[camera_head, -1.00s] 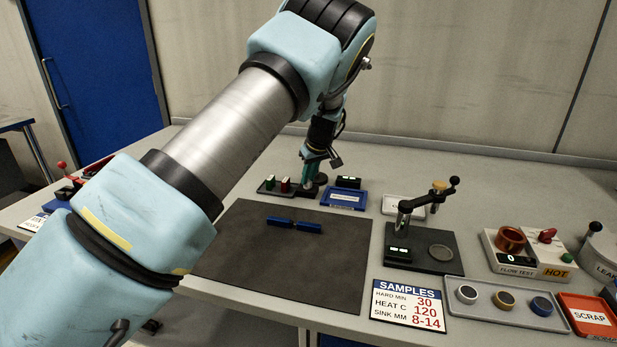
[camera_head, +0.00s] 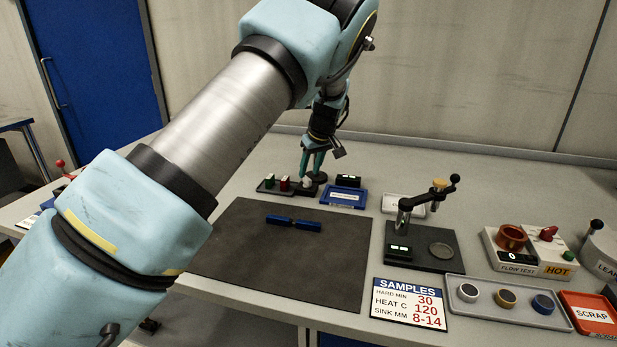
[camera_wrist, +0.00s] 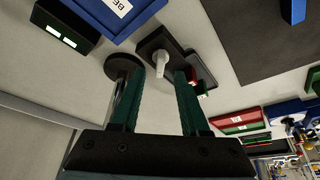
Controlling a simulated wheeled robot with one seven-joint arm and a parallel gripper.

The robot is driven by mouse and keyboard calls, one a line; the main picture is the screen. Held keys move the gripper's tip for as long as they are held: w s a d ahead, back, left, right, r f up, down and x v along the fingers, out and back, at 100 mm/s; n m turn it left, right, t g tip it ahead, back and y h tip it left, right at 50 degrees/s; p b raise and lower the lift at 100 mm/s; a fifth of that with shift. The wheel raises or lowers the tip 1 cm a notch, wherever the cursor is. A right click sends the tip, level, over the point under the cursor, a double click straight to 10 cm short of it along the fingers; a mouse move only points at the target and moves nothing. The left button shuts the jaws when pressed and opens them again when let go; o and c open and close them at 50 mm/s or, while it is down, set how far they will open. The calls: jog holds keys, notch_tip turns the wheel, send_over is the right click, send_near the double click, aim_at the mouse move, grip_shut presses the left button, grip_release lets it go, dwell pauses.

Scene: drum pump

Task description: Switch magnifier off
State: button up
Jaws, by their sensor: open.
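A small dark base with a pale, upright switch-like lever (camera_wrist: 160,64) stands near the back of the bench. The lever also shows in the head view (camera_head: 306,183). A round black disc (camera_wrist: 123,66) lies beside it. I cannot make out a lens, so I cannot tell for sure that this is the magnifier. My gripper (camera_head: 312,162) points down above this base. In the wrist view my gripper (camera_wrist: 160,76) is open and empty, and the lever shows between its fingertips. I cannot tell whether the fingers touch it.
A tray with a green and a red block (camera_head: 284,184) sits just left. A blue tray (camera_head: 344,197) and a black box with lit windows (camera_head: 348,181) are right. A dark mat (camera_head: 250,262) with a blue piece (camera_head: 293,222) lies in front. A lever press (camera_head: 425,225) stands further right.

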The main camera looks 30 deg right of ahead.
jog(key=b+v, duration=0.1)
jog(key=v, duration=0.7)
jog(key=shift+b, duration=0.3)
jog(key=shift+f, duration=0.1)
jog(key=w+a+f+g, duration=0.1)
jog(key=a+f+g, duration=0.1)
jog(key=a, duration=2.4)
jog(key=s+a+f+m, duration=0.1)
jog(key=s+a+f, duration=0.1)
jog(key=s+a, duration=1.4)
jog(key=a, duration=0.3)
jog(key=shift+s+a+m+g, duration=0.15)
jog(key=shift+s+m+g, duration=0.05)
jog(key=shift+m+g, duration=0.2)
